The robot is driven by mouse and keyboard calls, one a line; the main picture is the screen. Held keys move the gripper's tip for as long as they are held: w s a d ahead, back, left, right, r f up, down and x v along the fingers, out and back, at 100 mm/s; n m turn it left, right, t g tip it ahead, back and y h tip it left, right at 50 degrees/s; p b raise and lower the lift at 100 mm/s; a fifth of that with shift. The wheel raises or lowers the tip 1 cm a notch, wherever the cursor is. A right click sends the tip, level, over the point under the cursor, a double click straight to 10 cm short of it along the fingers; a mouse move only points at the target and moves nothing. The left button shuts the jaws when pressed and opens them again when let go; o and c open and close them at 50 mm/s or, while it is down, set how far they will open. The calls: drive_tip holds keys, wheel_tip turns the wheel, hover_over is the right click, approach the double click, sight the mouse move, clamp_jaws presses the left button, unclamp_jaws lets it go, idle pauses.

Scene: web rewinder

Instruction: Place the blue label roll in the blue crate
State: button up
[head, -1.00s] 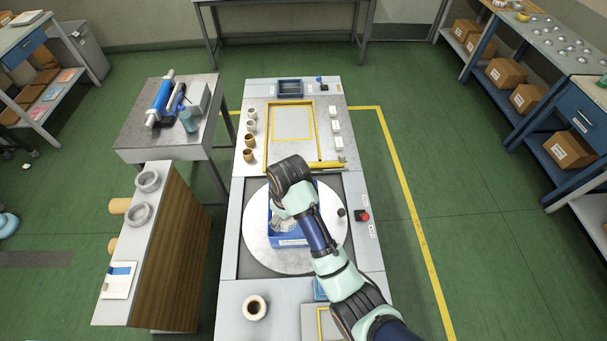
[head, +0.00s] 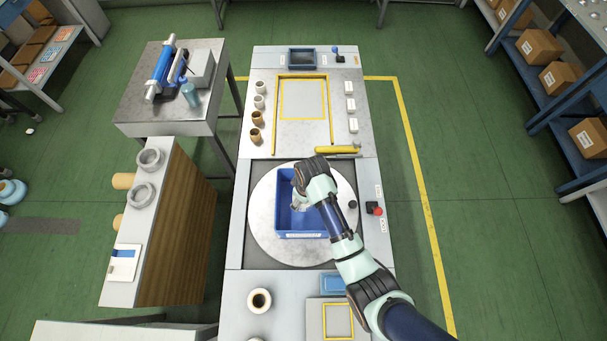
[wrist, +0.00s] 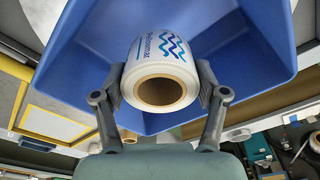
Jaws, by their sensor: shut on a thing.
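The blue crate (head: 286,222) stands on the round grey turntable in the head view. Its inside shows as bare blue where my arm does not cover it. In the wrist view, the crate's walls (wrist: 75,60) fill the upper part. My gripper (wrist: 160,88) is shut on the blue label roll (wrist: 165,58), a white roll with blue waves and lettering and a brown core. The fingers press on opposite sides of it. In the head view, my gripper (head: 301,203) is over the crate's opening; whether the roll touches the floor is unclear.
The turntable (head: 265,245) has a black knob and a red button (head: 377,210) to its right. A yellow-handled bar (head: 335,150) lies behind it. Several small rolls stand at the back left, and another roll (head: 259,300) stands on the front left panel.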

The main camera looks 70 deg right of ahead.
drive_tip(key=shift+d+f+b, duration=0.1)
drive_tip(key=shift+f+b, duration=0.45)
drive_tip(key=shift+f, duration=2.65)
drive_tip(key=shift+f, duration=0.1)
drive_tip(key=shift+f, duration=0.15)
drive_tip(key=o, duration=1.2)
drive_tip(key=shift+r, duration=0.2)
wheel_tip(320, 180, up, 12)
drive_tip(key=s+p, duration=0.1)
drive_tip(key=p, duration=0.1)
drive_tip(key=shift+s+a+p, duration=0.15)
drive_tip(key=shift+a+p, duration=0.15)
drive_tip(key=shift+p, duration=0.05)
